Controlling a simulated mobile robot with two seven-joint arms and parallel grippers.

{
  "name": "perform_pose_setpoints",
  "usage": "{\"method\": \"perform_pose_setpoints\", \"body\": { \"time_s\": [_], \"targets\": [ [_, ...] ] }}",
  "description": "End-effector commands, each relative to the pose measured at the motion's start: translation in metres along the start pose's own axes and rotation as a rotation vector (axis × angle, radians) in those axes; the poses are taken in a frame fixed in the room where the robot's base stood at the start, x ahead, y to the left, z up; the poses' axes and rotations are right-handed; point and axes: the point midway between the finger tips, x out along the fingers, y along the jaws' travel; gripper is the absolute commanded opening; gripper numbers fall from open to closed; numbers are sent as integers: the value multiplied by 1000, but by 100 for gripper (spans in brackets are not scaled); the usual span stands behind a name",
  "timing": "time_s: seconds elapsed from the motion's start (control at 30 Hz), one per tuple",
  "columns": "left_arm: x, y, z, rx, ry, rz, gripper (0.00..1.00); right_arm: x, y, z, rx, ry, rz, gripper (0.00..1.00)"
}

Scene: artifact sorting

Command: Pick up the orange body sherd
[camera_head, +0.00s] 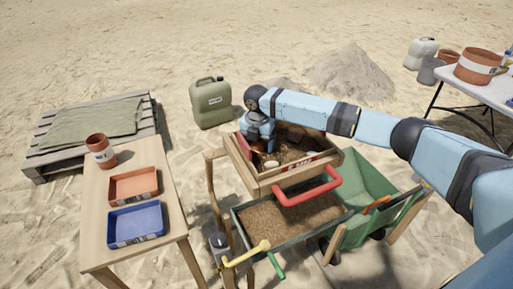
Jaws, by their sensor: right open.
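My right arm reaches in from the right, and its blue gripper (259,148) points down into the wooden sieve box (290,179). The gripper is open, low over the dark soil in the left part of the box. A small orange-brown patch shows at the fingertips; it may be the orange body sherd, but the gripper hides most of it. I cannot tell whether the fingers touch it. A pale piece (272,164) lies on the soil just right of the gripper. My left gripper is out of view.
A wooden table (96,201) at left holds an orange tray (134,199), a blue tray (136,238) and a terracotta pot (101,151). The sieve has a red handle (308,193). Below are a soil-filled bin (291,217) and green wheelbarrow (367,174). A jerrycan (211,103) stands behind.

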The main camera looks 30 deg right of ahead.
Motion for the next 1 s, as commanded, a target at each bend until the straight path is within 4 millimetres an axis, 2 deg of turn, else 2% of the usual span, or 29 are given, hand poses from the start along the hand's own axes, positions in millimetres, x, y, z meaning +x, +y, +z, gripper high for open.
{"method": "perform_pose_setpoints", "body": {
  "time_s": [0.17, 0.3, 0.4, 0.67, 0.77, 0.87, 1.0],
  "targets": [
    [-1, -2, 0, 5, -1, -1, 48, 0, 0, 0, 0, 0, 1, 84],
    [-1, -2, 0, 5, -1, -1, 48, -1, 0, 0, -1, -1, 1, 52],
    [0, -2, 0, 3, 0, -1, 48, -1, 0, 0, -1, -1, 1, 33],
    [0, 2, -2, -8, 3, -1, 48, -2, 0, 0, -1, -1, 1, 33],
    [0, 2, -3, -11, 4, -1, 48, -9, 0, 0, -1, -1, 2, 33],
    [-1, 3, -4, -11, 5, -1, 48, -24, 1, 0, -2, -2, 3, 33],
    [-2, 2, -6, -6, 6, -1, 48, -60, 1, 0, -2, -3, 6, 33]
  ]
}}
